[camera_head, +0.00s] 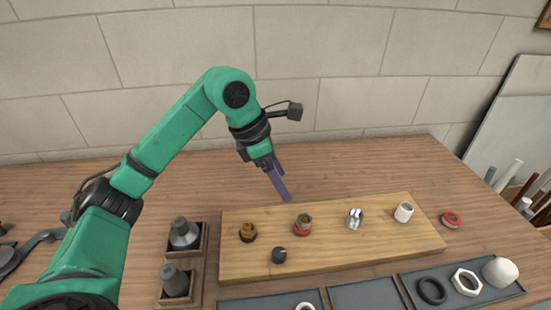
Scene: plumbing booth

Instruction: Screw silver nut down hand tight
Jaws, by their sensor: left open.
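A shiny silver piece (355,218), which looks like the silver nut on its fitting, stands on the wooden board (320,255), right of the middle. I cannot tell how far down its thread it sits. My left gripper (284,193) hangs above the board's back edge, pointing down, with purple fingers. It is open and holds nothing that I can see. It is left of and apart from the silver piece, above the red-based brass fitting (302,225). My right gripper is out of view.
A brass fitting (248,232), a dark cap (279,255) and a white pipe stub (404,212) also stand on the board. A red ring (452,219) lies right of it. Grey trays (365,296) line the front, one with a white hex nut (466,282). Two wooden holders (196,251) stand left.

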